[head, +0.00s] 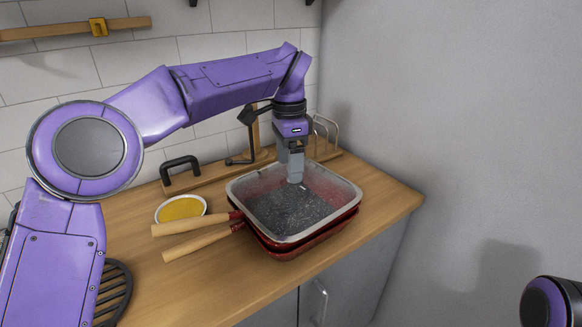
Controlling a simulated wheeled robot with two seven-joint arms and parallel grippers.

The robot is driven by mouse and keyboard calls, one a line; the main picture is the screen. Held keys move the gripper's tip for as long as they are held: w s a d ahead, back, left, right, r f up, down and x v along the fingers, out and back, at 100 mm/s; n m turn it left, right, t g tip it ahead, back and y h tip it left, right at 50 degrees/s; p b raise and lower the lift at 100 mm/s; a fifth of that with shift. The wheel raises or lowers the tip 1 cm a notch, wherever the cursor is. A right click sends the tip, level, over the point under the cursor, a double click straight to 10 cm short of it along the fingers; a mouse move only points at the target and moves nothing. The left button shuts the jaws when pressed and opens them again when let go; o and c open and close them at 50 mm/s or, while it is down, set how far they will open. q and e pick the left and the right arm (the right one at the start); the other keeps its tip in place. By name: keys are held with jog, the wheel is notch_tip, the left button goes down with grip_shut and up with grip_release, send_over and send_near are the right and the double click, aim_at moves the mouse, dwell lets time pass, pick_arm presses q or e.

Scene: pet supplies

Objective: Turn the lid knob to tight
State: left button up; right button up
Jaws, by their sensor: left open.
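My left gripper (295,181) points straight down over a square pan (240,190) with a pale rim and red outer sides. The gripper is open, and its fingers look close together from this side. The fingertips are over the far part of the pan's inside; I cannot tell whether they touch anything. A dark grey speckled mass fills the pan's floor. I cannot make out a lid or a knob; one may be hidden behind the fingers. My right gripper is out of view.
A second red pan (300,250) sits under the first; two wooden handles (190,225) point left. A small yellow-filled dish (181,209), a black handle (181,172) and a wire rack (325,130) stand nearby. A black grate (113,290) lies front left. A grey wall closes the right.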

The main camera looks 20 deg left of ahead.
pick_arm(q)
jog(key=shift+d+f, duration=0.1)
jog(key=shift+f, duration=0.15)
jog(key=shift+s+r, duration=0.1)
jog(key=shift+s, duration=0.25)
jog(key=shift+w, duration=0.15)
jog(key=c, duration=1)
jog(key=shift+d, duration=0.15)
jog(key=shift+c, duration=0.3)
